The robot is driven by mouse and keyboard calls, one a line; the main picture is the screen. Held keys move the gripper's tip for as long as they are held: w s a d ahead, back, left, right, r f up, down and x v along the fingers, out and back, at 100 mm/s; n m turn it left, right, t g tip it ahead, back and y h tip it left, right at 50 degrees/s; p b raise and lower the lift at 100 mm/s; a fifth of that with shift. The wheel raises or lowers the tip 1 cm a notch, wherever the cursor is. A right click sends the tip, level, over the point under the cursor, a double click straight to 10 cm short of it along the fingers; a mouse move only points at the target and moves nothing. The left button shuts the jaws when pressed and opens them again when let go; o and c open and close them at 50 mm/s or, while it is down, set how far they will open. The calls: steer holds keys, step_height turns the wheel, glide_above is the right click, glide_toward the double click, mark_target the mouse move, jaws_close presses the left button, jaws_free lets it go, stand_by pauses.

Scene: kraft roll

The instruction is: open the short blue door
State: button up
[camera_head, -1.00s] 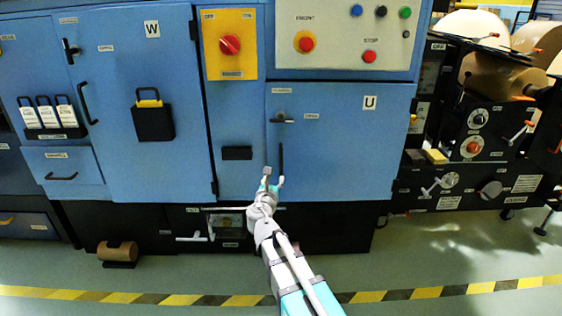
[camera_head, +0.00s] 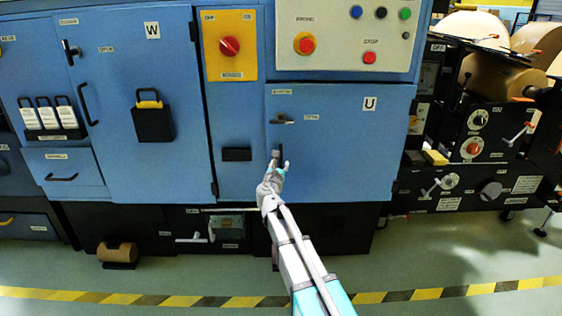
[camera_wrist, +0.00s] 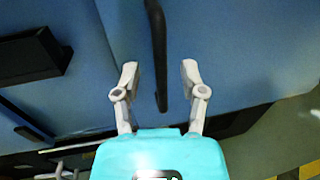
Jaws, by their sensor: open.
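The short blue door (camera_head: 345,150), marked U, is closed on the right of the machine front. A small dark latch handle (camera_head: 283,120) is near its upper left corner. Its vertical black bar handle (camera_wrist: 158,50) runs down the wrist view, and its lower end lies between my open fingers. My gripper (camera_head: 280,167) is at the handle's lower part, open; in the wrist view its fingers (camera_wrist: 160,72) stand on either side of the bar, apart from it. In the head view my gripper hides most of the handle.
A taller blue door (camera_head: 120,60), marked W, is at left with its own black handle. Black machinery with paper rolls (camera_head: 490,75) stands at right.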

mark_target(281, 161)
steer(key=shift+x, duration=1.75)
jaws_close()
